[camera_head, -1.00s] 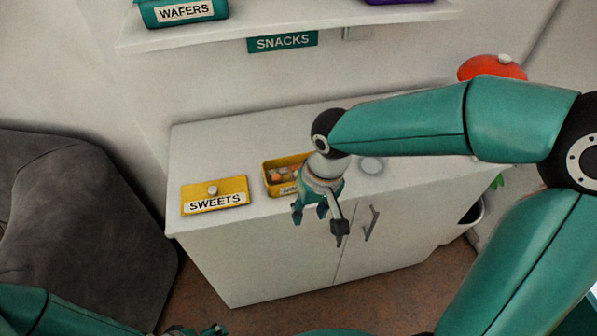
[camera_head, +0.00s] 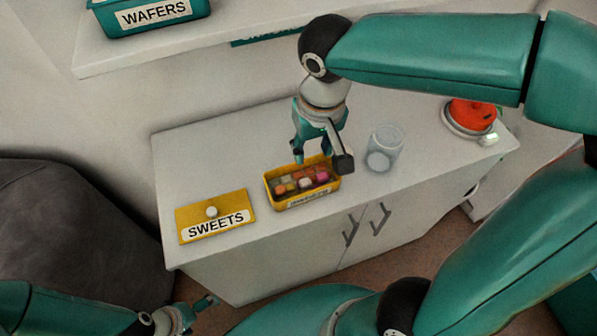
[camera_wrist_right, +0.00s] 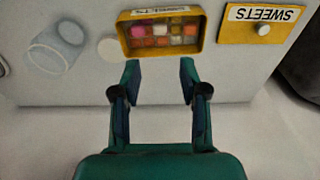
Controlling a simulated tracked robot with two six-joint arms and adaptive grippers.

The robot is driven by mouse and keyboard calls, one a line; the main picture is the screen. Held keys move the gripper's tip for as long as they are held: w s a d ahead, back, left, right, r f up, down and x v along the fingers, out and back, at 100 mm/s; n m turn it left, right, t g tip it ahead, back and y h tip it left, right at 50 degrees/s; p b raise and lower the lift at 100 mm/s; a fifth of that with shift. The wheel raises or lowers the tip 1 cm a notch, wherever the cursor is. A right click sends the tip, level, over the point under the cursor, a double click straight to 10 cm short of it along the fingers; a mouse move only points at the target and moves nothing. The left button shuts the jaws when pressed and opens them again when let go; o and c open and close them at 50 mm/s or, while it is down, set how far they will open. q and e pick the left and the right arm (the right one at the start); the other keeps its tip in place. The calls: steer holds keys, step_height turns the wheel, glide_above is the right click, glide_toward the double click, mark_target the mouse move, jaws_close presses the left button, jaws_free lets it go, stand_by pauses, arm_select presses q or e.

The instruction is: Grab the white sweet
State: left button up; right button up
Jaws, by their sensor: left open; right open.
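The white sweet (camera_head: 305,183) lies among several coloured sweets in an open yellow box (camera_head: 292,202) on the white cabinet, next to a pink one. In the right wrist view the white sweet (camera_wrist_right: 160,30) shows in the top row of the box (camera_wrist_right: 125,40). My right gripper (camera_head: 320,160) is open and empty, above and behind the box. In the wrist view its fingers (camera_wrist_right: 160,70) point at the box and stand apart, short of it. My left gripper (camera_head: 207,302) is open, low in front of the cabinet, partly cut off from clear view.
A yellow lid (camera_head: 240,204) labelled SWEETS with a white knob lies left of the box. A clear glass (camera_head: 385,148) and a red-topped device (camera_head: 470,115) stand to the right. A shelf (camera_head: 95,60) with a WAFERS box (camera_head: 140,18) hangs above. The cabinet's back left is clear.

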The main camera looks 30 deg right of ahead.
glide_above(305, 181)
steer(key=s, duration=0.2)
step_height(305, 181, down, 11)
steer(key=shift+a+r, duration=0.1)
steer(key=shift+a, duration=0.05)
steer(key=f, duration=0.1)
steer(key=w+f, duration=0.1)
steer(key=f, duration=0.2)
steer(key=shift+w+p, duration=0.3)
steer(key=shift+w+f, duration=0.1)
steer(key=shift+f, duration=0.5)
steer(key=c, duration=0.5)
